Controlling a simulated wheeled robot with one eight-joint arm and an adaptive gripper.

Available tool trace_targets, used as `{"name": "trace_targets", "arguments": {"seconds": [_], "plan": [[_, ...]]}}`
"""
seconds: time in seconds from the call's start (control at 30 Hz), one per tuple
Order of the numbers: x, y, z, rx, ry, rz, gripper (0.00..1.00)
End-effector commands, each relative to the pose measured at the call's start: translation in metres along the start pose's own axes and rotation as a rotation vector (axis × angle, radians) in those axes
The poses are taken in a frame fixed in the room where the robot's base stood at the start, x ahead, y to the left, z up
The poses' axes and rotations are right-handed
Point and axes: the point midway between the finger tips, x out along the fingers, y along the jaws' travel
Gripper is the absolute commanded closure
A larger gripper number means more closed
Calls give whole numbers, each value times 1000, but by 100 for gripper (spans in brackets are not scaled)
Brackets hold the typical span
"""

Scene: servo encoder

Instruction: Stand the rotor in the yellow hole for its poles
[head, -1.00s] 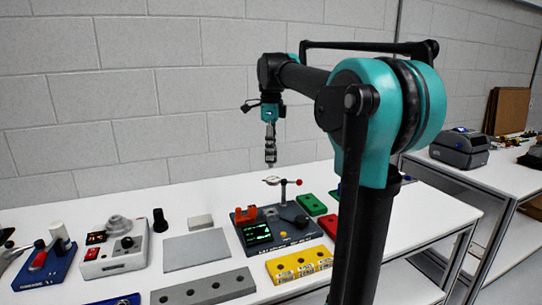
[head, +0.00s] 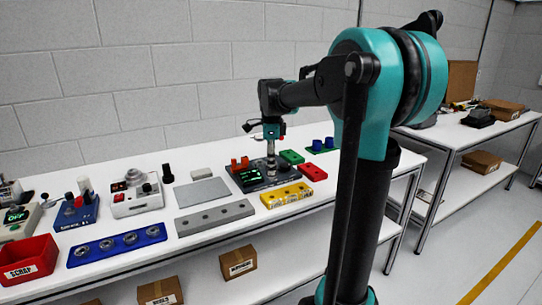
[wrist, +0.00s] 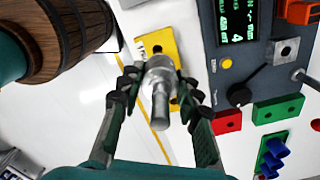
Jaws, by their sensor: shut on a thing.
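My gripper (wrist: 157,88) is shut on the rotor (wrist: 160,72), a silver metal cylinder with a thinner shaft. In the head view my gripper (head: 271,134) points down and the rotor (head: 271,158) hangs below it, in front of the tester. The yellow block (head: 287,195) lies on the table near its front edge. In the wrist view the yellow block (wrist: 152,38) is behind the rotor, which hides part of it. One hole shows above the rotor. The tester (wrist: 217,20) has a green display showing a large 4.
A red block (head: 313,172), a green block (head: 291,157) and blue pieces (head: 320,144) are right of the tester. A grey block (head: 214,217), a grey plate (head: 204,191) and a blue tray (head: 160,232) lie to the left. A wooden barrel (wrist: 70,40) shows in the wrist view.

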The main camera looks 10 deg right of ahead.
Motion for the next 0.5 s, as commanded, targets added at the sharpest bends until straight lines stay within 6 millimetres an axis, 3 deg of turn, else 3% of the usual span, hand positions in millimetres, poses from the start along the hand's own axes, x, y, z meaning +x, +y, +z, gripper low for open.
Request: {"name": "trace_targets", "arguments": {"seconds": [0.23, 0.5], "plan": [[14, 0, 0, -3, 0, 0, 100], [46, 0, 0, -3, 0, 0, 100]]}}
